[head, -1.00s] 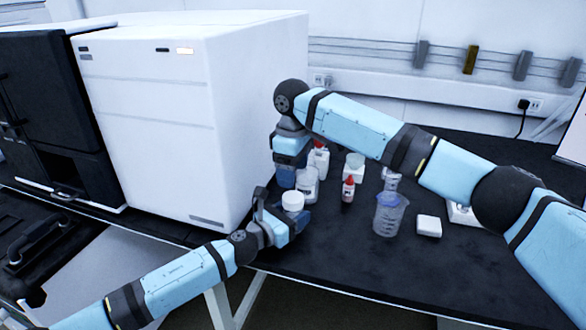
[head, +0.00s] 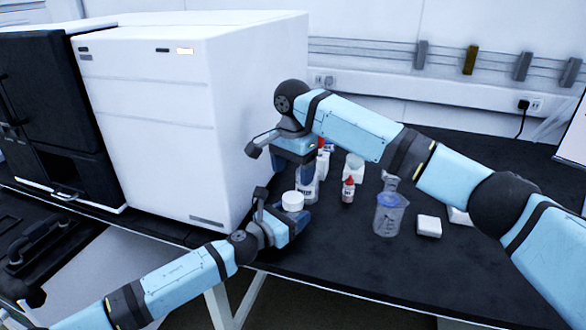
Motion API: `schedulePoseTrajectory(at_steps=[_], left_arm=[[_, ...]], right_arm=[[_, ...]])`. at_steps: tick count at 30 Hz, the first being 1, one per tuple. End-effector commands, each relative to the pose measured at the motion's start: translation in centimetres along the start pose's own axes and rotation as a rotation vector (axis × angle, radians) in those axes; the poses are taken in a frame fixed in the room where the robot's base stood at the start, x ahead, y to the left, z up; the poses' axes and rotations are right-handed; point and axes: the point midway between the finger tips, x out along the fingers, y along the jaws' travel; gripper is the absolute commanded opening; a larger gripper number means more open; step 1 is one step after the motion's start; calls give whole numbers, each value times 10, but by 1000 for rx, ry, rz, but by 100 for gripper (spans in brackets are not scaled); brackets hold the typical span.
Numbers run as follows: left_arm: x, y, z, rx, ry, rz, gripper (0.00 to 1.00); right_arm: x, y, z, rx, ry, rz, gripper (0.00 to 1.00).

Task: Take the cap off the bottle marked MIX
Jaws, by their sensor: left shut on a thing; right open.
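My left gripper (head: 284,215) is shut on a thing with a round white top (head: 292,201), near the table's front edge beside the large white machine. The thing's lower part is hidden by the gripper, and I cannot tell whether the white top is a cap on a bottle. My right gripper (head: 280,160) is open above and behind it, with one dark finger spread to the left. A white bottle with a printed label (head: 308,187) stands just behind the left gripper, partly hidden. No MIX marking can be read.
A small red-capped bottle (head: 348,190), a white container (head: 354,166), a clear beaker with blue (head: 389,215) and a white block (head: 429,226) stand to the right. The white machine (head: 200,120) walls off the left. The black table's (head: 350,262) front strip is clear.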

Motion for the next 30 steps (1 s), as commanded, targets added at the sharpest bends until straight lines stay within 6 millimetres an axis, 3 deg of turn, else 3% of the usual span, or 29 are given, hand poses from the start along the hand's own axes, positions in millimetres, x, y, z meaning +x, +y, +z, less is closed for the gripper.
schedulePoseTrajectory(at_steps=[18, 29, 30], left_arm=[[0, 0, 0, 0, 0, 0, 0], [0, 0, 0, 0, 0, 0, 0], [0, 0, 0, 0, 0, 0, 0]], right_arm=[[74, 0, 0, 20, -1, 2, 74], [80, 0, 0, 19, 0, 0, 74], [80, 0, 0, 19, 0, 0, 68]])
